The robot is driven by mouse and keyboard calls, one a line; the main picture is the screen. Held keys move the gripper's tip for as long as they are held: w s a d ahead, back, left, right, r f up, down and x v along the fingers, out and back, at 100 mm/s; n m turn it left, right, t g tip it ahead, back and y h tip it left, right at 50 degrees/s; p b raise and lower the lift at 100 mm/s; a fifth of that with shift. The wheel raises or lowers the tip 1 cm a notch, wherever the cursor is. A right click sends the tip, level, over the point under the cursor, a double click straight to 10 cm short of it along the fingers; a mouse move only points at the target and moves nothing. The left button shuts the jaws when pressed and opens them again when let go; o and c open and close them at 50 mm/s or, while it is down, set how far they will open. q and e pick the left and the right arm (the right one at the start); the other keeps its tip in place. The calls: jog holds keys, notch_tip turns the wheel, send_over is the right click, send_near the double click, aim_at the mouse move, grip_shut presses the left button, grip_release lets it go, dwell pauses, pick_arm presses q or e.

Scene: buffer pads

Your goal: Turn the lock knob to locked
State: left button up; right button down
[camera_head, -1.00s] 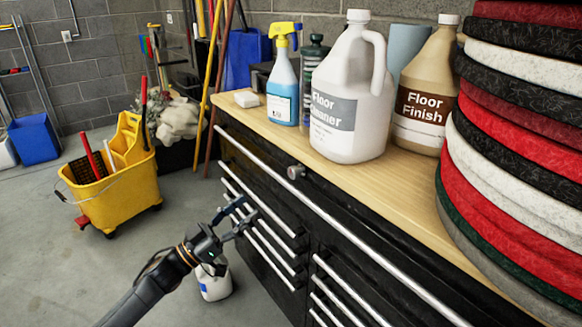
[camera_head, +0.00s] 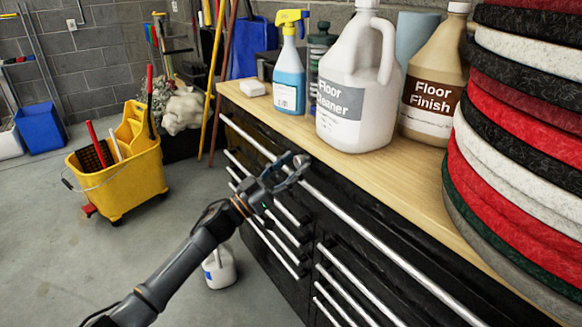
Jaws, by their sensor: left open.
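My left gripper (camera_head: 294,168) is open at the upper front of the black tool cabinet (camera_head: 372,206), just below the wooden top's edge. Its fingertips are at the spot where the small round silver lock knob sits. The knob is largely hidden by the fingers now, so I cannot tell its turn position or whether the fingers touch it. The arm comes in from the lower left. My right gripper is not in view.
The wooden top (camera_head: 425,193) carries a spray bottle (camera_head: 288,75), floor cleaner jug (camera_head: 350,95), floor finish jug (camera_head: 432,90) and stacked pads (camera_head: 515,150). Long silver handles (camera_head: 385,250) cross the cabinet front. A yellow mop bucket (camera_head: 120,175) stands left; a white jug (camera_head: 219,268) is on the floor.

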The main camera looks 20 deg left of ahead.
pick_arm(q)
grip_shut()
